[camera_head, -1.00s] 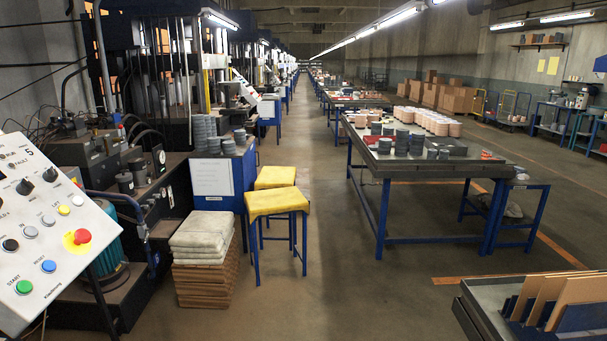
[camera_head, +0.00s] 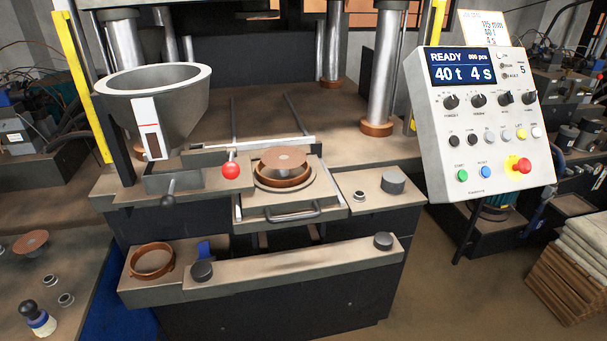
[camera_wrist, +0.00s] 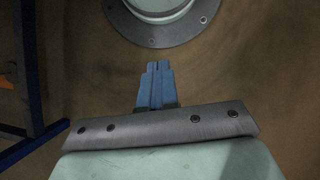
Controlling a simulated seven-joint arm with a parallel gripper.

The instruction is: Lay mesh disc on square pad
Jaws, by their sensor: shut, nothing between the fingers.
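No mesh disc can be made out for certain in either view, and no square pad can be told for sure. In the head view a flat brown disc (camera_head: 284,160) sits raised over a brown ring in the press's sliding plate (camera_head: 290,212). A similar brown disc (camera_head: 30,241) stands on the table at the left edge. My gripper (camera_wrist: 157,68) shows only in the wrist view, its blue fingers shut together with nothing between them, over bare brown floor. It is apart from all the task's objects.
A grey hopper (camera_head: 154,100) stands at the press's left, near a red knob (camera_head: 231,170). A control panel (camera_head: 484,125) reading READY is at the right. A brown ring (camera_head: 150,260) lies on the front ledge. Stacked sacks (camera_head: 590,240) stand at far right.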

